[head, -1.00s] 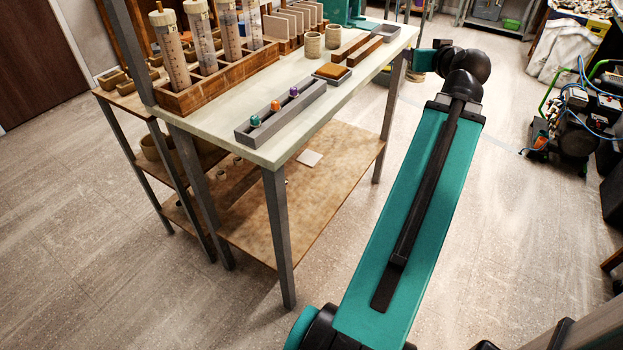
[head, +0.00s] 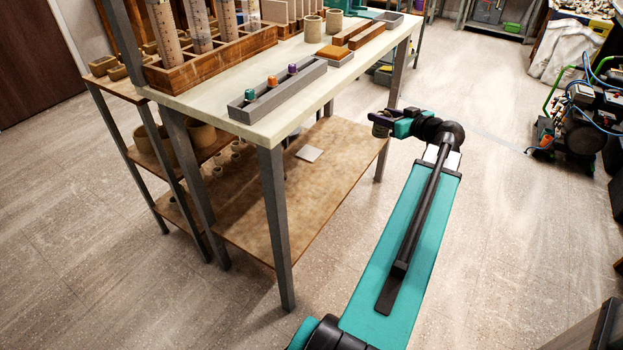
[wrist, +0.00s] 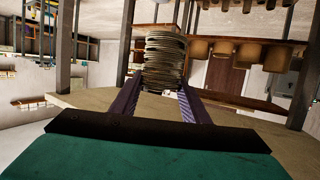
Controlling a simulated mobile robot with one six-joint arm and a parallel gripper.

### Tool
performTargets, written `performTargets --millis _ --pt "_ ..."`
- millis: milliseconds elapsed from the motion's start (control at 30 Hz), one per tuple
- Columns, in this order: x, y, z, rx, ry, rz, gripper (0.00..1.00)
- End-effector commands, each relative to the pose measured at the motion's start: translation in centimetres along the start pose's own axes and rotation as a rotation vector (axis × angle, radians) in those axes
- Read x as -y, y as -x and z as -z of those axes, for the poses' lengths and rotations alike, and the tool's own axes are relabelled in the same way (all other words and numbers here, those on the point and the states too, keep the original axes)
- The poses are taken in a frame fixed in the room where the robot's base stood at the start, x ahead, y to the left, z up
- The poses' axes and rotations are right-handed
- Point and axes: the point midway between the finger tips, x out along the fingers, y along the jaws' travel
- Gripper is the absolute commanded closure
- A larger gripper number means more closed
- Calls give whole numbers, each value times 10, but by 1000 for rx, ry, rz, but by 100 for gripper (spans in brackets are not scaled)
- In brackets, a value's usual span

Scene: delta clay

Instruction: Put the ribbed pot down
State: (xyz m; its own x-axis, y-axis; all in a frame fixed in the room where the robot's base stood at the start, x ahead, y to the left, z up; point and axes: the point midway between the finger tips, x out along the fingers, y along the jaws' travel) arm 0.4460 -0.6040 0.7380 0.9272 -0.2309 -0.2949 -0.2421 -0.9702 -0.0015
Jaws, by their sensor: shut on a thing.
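The ribbed pot (wrist: 164,62) is a tan-grey cylinder with stacked ridges, held between the two dark fingers of my gripper (wrist: 162,100) in the wrist view. In the head view my gripper (head: 383,118) is small and far off, at the end of my teal arm. The pot (head: 381,128) shows there only as a small greyish shape. It is held beside the right end of the workbench, below the level of its top. The picture shows no surface touching the pot's underside.
The bench top (head: 225,107) carries a grey rack (head: 275,95) with coloured knobs, a wooden crate (head: 215,55) and two plain pots (head: 313,29). The wooden lower shelf (head: 262,222) is largely clear, with a pale tile (head: 309,154). A metal leg (head: 277,225) stands in front.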

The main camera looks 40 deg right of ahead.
Motion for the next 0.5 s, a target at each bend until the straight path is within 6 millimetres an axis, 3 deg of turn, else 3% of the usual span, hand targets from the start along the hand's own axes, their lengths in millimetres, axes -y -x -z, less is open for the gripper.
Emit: performTargets --millis 33,267,500 --pt "1 -12 -23 1 3 28 82" --pt "19 -49 -99 1 45 168 82" --pt "44 -88 -188 1 93 323 82"
